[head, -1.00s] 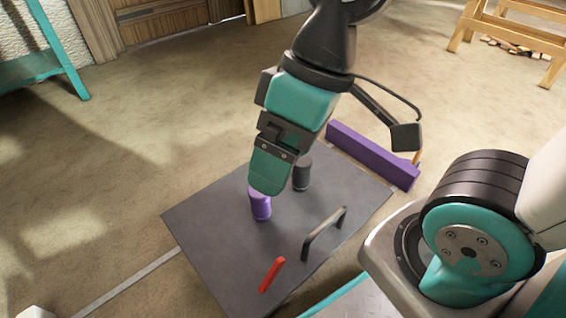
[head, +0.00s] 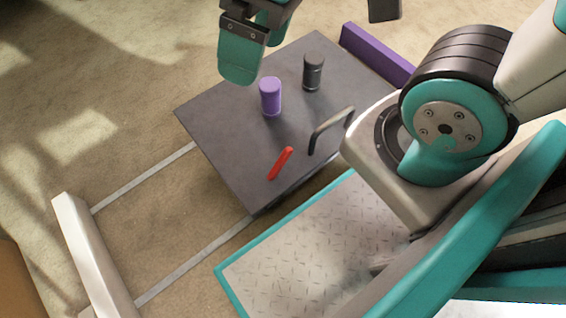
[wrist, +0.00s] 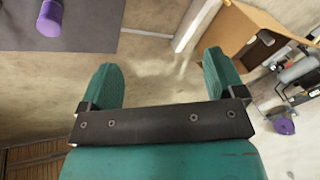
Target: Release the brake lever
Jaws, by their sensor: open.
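A red lever (head: 280,163), likely the brake lever, lies at a slant near the front edge of a dark flat panel (head: 225,130). A purple cylinder (head: 270,97) and a dark cylinder (head: 313,73) stand on the panel behind it. A black bar handle (head: 330,130) is right of the lever. My gripper (head: 256,62) is open and empty, at the top of the head view, apart from the lever. In the wrist view, my gripper's (wrist: 160,82) two teal fingers are spread with floor between them. The purple cylinder (wrist: 49,18) shows there at top left; the lever does not.
A purple beam (head: 378,55) lies along the panel's far right side. Pale strips (head: 190,262) run over the floor from the panel to a white bar (head: 88,260). A brown box (wrist: 240,38) stands at upper right in the wrist view.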

